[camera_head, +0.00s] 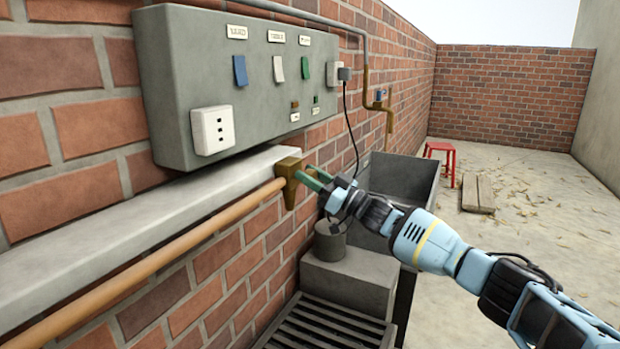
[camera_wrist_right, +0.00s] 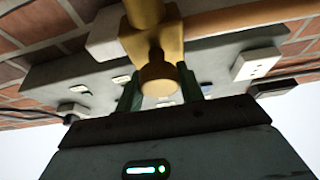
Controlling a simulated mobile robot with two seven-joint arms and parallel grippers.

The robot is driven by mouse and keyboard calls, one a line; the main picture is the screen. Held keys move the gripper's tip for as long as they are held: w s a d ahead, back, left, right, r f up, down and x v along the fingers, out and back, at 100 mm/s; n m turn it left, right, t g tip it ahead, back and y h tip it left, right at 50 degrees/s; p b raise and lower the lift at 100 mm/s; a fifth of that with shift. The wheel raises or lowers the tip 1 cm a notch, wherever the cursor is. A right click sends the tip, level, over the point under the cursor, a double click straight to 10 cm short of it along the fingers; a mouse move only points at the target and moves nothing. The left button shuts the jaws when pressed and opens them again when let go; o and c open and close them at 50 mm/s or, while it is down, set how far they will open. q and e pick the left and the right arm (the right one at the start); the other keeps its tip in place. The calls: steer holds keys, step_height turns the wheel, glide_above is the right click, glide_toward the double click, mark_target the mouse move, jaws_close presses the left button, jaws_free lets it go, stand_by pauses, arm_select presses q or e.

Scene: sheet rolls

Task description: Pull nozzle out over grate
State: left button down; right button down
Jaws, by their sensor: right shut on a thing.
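The brass nozzle (camera_head: 289,181) is at the end of a copper pipe on the brick wall, just under the grey ledge. My right gripper (camera_head: 310,180), with green fingers, reaches it from the right and is shut on it. In the right wrist view the nozzle (camera_wrist_right: 157,76) sits between the two dark green fingers of the gripper (camera_wrist_right: 160,90). The slatted grate (camera_head: 328,326) is low on the floor by the wall, below the gripper and nearer to me. My left gripper is not in view.
A grey switch panel (camera_head: 185,80) hangs above the ledge (camera_head: 130,205). A grey basin (camera_head: 400,180) stands behind my right arm, and a small bucket (camera_head: 330,243) sits on a block (camera_head: 350,275) below.

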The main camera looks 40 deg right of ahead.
steer(key=c, duration=1.2)
jaws_free()
steer(key=shift+o, duration=1.4)
steer(key=shift+f, duration=0.1)
steer(key=v, duration=0.7)
steer(key=shift+s+d+b, duration=0.15)
steer(key=shift+s+b, duration=0.2)
steer(key=shift+f, duration=0.1)
